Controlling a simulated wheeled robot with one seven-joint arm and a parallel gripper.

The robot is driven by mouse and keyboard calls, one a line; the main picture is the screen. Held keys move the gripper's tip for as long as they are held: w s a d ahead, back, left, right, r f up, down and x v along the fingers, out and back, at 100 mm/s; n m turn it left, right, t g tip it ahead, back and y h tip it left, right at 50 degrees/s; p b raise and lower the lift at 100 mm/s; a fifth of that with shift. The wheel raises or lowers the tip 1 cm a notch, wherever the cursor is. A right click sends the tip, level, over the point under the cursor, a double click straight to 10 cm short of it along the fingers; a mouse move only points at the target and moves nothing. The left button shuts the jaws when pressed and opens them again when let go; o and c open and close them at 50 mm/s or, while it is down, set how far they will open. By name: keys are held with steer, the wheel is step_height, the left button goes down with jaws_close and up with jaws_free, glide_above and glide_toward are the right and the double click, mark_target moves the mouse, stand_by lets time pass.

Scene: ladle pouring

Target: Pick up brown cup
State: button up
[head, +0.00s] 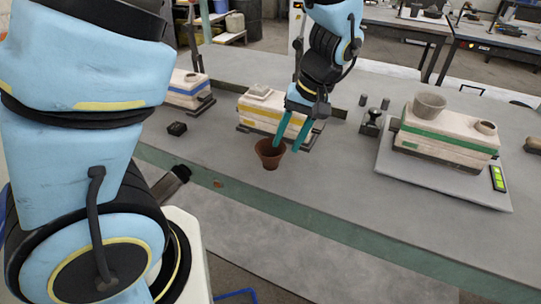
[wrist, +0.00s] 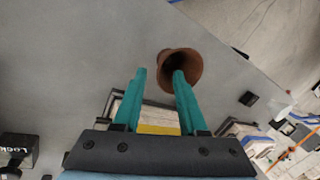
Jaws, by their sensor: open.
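The brown cup (head: 270,154) stands upright on the grey table near its front edge in the head view. In the wrist view the brown cup (wrist: 181,66) shows its dark open mouth. My gripper (head: 291,147) has teal fingers, points down and is open beside the cup, on its right in the head view. In the wrist view my gripper (wrist: 158,72) has one finger overlapping the cup's mouth, and the other finger is to the left, apart from the cup. I cannot tell whether the finger touches the cup.
A yellow-striped mould block (head: 262,108) stands just behind the cup. A green-striped block (head: 450,138) with a grey cup (head: 429,104) on it sits on a scale (head: 400,178) at right. A small black block (head: 177,128) lies to the left.

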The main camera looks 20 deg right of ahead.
mark_target(282, 150)
steer(key=shift+p+x, duration=0.55)
steer(key=shift+x, duration=1.8)
steer(key=shift+d, duration=0.1)
jaws_close()
